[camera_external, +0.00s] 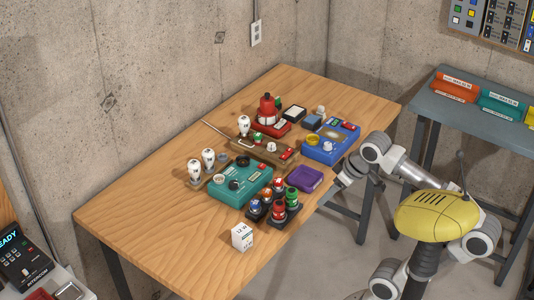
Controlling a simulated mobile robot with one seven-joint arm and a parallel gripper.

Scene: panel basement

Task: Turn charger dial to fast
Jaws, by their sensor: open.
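A blue box (331,140) with a yellow dial stands at the right of the wooden table's group of devices. A teal box (240,184) with dark and pale round knobs stands nearer the middle. The labels are too small to read, so I cannot tell which device is the charger or where its dial points. My gripper (335,189) is open near the table's right edge, just right of a purple tray and in front of the blue box. It is apart from the dials, and its fingertips are small and partly hidden.
The purple tray (306,179), a dark stand of several coloured buttons (279,207) and a white block (242,236) sit near the front edge. A red device (268,111), a wooden box and white bulbs (194,168) stand behind. The table's left part (140,215) is clear.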

